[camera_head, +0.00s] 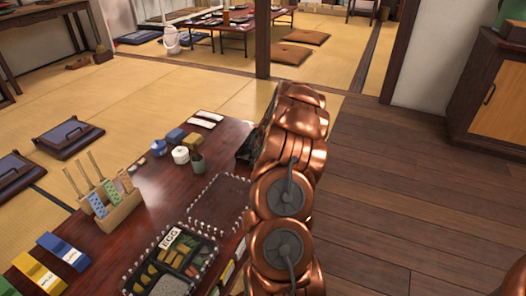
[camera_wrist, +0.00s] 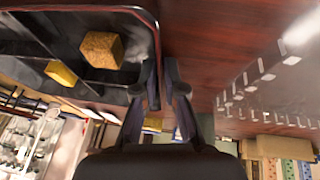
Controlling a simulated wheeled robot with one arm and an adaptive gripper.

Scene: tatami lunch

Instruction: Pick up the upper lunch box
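A black lunch box (camera_wrist: 130,18) with compartments fills the upper left of the wrist view. It holds a brown cube (camera_wrist: 101,50) and a yellow piece (camera_wrist: 61,73). The fingers of my gripper (camera_wrist: 164,72) are close together at this box's side wall, with a narrow gap between the tips. I cannot tell whether they are clamped on the wall. In the head view a dark shape (camera_head: 245,150) shows at the table's far right, mostly hidden by my arm. A second lunch box (camera_head: 155,269) with an "EGG" label and food stands at the near edge.
A dark rectangle (camera_head: 220,200) edged with pale studs is empty between the two places; its studs show in the wrist view (camera_wrist: 268,76). A wooden holder (camera_head: 122,212), small jars (camera_head: 180,155) and boxes (camera_head: 62,250) stand on the left of the table.

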